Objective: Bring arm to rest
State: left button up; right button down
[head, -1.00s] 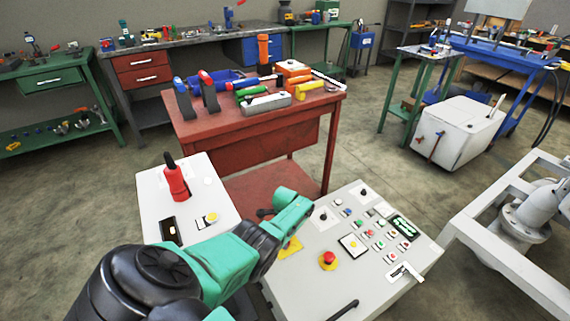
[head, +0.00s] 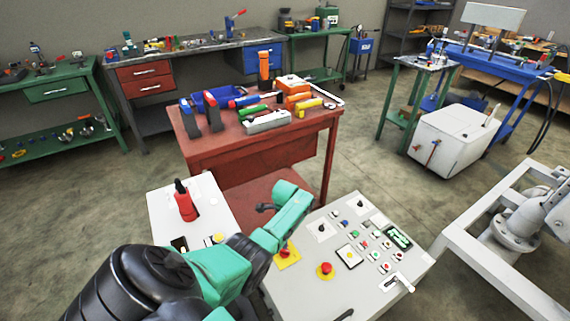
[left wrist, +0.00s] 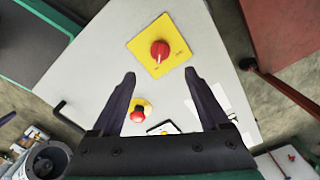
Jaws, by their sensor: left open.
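My left arm comes in from the lower left in the head view and reaches over the grey control console (head: 310,288). My left gripper (left wrist: 160,82) shows in the left wrist view with its two dark fingers apart and nothing between them. Beyond the fingertips is a red rotary switch (left wrist: 160,50) on a yellow plate (left wrist: 178,43); the switch also shows in the head view (head: 284,252). The fingers look clear of the switch. In the head view the arm hides the left gripper's fingers. My right gripper is in neither view.
A red emergency button (head: 326,269) sits on the console. A red handheld device (head: 185,204) stands on the panel to the left. A red table (head: 235,148) with tools stands behind.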

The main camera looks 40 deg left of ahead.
pick_arm(q)
jog(key=shift+r+p, duration=0.4)
jog(key=shift+r, duration=1.55)
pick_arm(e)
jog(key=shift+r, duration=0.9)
